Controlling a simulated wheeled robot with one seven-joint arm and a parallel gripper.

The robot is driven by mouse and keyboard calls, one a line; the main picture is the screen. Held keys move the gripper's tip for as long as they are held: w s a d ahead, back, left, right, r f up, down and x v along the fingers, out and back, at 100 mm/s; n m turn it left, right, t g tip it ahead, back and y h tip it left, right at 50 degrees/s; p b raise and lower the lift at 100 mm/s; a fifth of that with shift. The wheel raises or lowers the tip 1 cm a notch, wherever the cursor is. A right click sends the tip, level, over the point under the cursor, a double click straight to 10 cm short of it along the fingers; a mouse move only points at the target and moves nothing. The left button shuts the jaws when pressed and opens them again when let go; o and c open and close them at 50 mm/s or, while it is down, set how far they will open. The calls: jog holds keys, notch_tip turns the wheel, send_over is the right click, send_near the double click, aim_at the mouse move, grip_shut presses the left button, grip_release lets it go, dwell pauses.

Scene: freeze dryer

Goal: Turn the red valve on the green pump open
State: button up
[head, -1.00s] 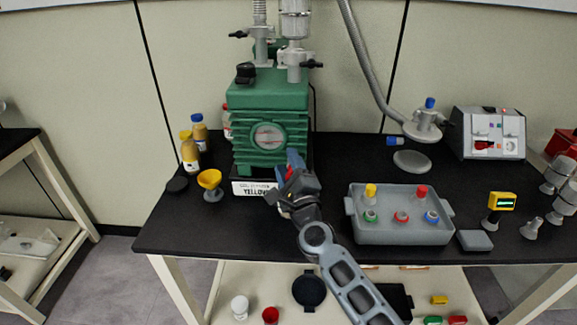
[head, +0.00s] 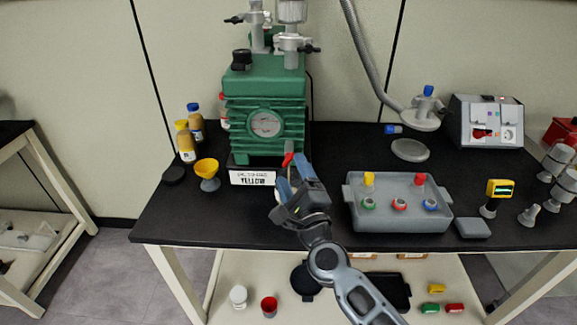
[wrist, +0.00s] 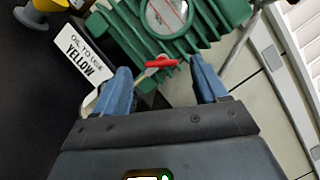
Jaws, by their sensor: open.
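The green pump (head: 265,95) stands at the back left of the black bench and also shows in the wrist view (wrist: 125,30). The red valve (head: 288,158) sticks out low at its front right corner. In the wrist view the red valve handle (wrist: 161,63) lies crosswise, between and beyond the two blue fingertips. My gripper (head: 292,178) is open and empty, just in front of the valve; in the wrist view its fingers (wrist: 160,78) are spread to either side of the handle. I cannot tell whether either finger touches it.
A white label reading "oil to use yellow" (head: 252,177) is at the pump's foot. A yellow funnel (head: 207,170) and bottles (head: 186,144) stand left. A grey tray (head: 400,222) with several coloured items is right of my gripper.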

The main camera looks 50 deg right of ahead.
aim_at(288, 162)
jog(key=shift+s+a, duration=0.2)
jog(key=shift+s, duration=0.05)
